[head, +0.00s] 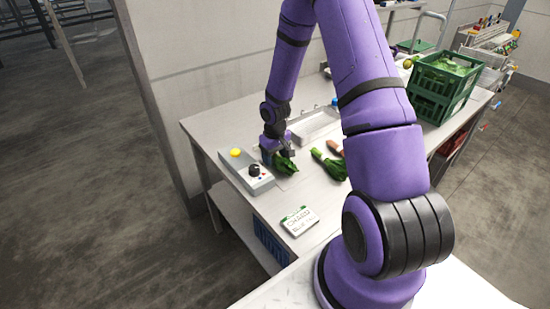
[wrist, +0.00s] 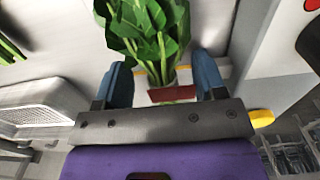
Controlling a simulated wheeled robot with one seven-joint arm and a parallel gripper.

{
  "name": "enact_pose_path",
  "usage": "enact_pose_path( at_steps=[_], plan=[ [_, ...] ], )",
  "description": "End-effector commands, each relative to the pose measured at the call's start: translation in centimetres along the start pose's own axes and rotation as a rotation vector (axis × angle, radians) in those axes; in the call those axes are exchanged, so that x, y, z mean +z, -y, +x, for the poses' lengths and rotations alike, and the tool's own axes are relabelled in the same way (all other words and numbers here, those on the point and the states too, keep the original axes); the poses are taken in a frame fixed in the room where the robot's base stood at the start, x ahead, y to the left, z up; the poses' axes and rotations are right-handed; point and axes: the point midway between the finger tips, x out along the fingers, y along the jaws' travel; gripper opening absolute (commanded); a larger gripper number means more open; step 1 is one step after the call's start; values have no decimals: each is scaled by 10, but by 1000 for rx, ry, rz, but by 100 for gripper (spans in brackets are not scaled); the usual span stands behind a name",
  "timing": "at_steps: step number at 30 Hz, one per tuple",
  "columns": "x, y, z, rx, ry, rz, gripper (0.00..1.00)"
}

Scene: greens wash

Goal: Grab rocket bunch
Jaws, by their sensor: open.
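A leafy green bunch (wrist: 140,32) with pale stems and a dark red band lies on the metal table. In the wrist view its stems (wrist: 176,94) run down between the two blue fingers of my gripper (wrist: 166,84). The fingers stand apart, one on each side of the stems, with gaps visible. In the head view the bunch (head: 286,166) is at my gripper (head: 285,152), its stem end hidden behind the gripper. A second green bunch (head: 329,165) lies to the right on the table, apart from the gripper.
A shallow metal tray (head: 314,126) lies behind. A small sign (head: 299,220) lies in front. Green crates (head: 441,88) stand at the far right. An orange-brown item (head: 335,148) lies near the second bunch.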

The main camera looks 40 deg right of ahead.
Motion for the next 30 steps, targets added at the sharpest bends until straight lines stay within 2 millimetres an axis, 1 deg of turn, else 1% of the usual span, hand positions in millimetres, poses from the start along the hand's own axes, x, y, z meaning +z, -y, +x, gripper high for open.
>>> enact_pose_path(
  at_steps=[2, 5, 6, 8, 9, 10, 11, 17, 20, 23, 30],
  plan=[
    [0, 0, 0, 0, 0, 0, 64],
    [0, 0, 0, 0, 0, 0, 44],
    [0, 0, 0, 0, 0, 0, 34],
    [0, 0, 0, 0, 0, 0, 21],
    [0, 0, 0, 0, 0, 0, 11],
    [0, 0, 0, 0, 0, 0, 11],
    [0, 0, 0, 0, 0, 0, 7],
    [0, 0, -1, 0, -1, 0, 7],
    [-1, 0, -7, 0, -2, 0, 7],
    [-1, 0, -19, 1, -3, 0, 7],
    [-1, -1, -63, 2, -5, 1, 7]
  ],
)
